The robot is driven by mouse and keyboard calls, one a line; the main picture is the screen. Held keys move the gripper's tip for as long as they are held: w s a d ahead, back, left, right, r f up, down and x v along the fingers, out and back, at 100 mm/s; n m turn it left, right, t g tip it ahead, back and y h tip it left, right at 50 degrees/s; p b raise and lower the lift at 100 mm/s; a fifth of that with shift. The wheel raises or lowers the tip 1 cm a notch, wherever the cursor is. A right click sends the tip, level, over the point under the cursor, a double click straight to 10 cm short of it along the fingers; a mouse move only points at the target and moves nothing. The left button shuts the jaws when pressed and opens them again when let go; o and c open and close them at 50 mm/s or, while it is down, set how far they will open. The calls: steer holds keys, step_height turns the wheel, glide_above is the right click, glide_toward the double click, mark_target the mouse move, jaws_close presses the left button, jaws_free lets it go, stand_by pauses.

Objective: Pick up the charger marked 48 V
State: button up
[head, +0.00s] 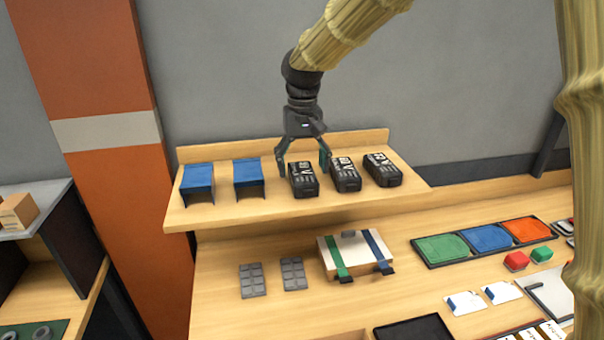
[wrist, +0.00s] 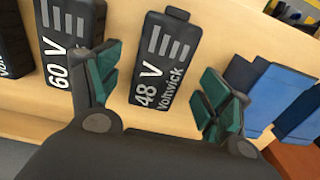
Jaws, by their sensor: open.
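The charger marked 48 V (wrist: 160,62) is a black block with white print, also reading "Voltwick". In the head view it is the leftmost of three black chargers (head: 303,182) on the raised shelf. My gripper (head: 304,165) is open above it, pointing down. In the wrist view the green fingers of my gripper (wrist: 163,82) stand on either side of the 48 V charger, with gaps showing. A charger marked 60 V (wrist: 72,45) lies beside it, close to one finger. The third charger (wrist: 12,45) is cut off at the wrist view's left edge; its marking is not readable.
Two blue stands (head: 198,180) sit left of the chargers on the wooden shelf (head: 225,214). The shelf has a low back board. Below, the bench holds grey pads (head: 253,281), a strapped box (head: 350,252) and coloured trays (head: 487,238).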

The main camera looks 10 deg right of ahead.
steer(key=shift+f, duration=1)
steer(key=c, duration=1.4)
steer(key=shift+o, duration=0.2)
